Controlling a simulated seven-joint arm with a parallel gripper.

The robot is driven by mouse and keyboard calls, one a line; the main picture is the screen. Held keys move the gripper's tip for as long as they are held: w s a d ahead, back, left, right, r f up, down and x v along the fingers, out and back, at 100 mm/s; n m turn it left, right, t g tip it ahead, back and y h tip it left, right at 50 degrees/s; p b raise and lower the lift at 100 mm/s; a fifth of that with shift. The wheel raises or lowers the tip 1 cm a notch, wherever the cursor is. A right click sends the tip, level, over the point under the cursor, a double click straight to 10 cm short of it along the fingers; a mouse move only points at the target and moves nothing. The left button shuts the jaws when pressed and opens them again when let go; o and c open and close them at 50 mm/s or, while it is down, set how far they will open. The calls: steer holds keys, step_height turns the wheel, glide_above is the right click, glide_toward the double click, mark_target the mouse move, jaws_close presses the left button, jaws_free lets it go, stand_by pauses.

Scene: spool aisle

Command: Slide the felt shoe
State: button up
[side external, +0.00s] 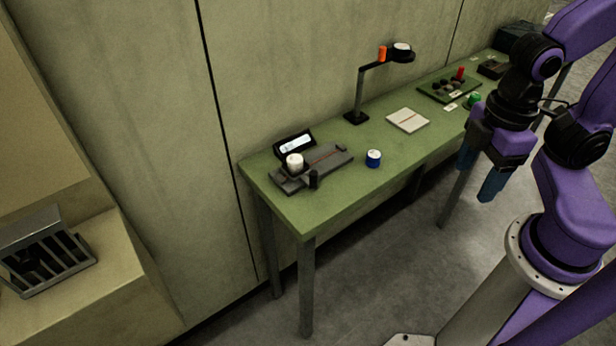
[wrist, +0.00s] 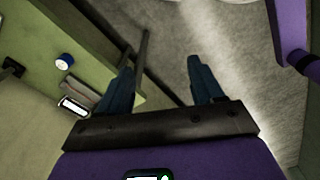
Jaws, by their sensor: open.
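My gripper (side external: 478,173) is open and empty, hanging in front of the green table's front edge at the right of the side external view. Its two blue fingers also show spread apart in the wrist view (wrist: 160,80). A grey slotted fixture (side external: 325,166) with a thin red line lies near the table's left end, well away from my gripper. A white spool-like cylinder (side external: 295,161) stands on its left part, and a small dark post (side external: 314,179) is at its front. I cannot tell which part is the felt shoe.
On the green table (side external: 310,215) are a blue-and-white spool (side external: 373,158), a lit display (side external: 295,145), a flat pale pad (side external: 408,120), a lamp-like stand (side external: 357,95) and a dark tray (side external: 449,86) with small parts. The wall runs along the back. Floor before the table is clear.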

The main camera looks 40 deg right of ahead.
steer(key=shift+f, duration=0.1)
steer(key=c, duration=0.4)
steer(key=n+t+h, duration=0.4)
steer(key=n+t, duration=1.3)
steer(key=n, duration=0.4)
glide_toward(316, 177)
steer(key=x, duration=1.1)
steer(key=shift+w, duration=0.1)
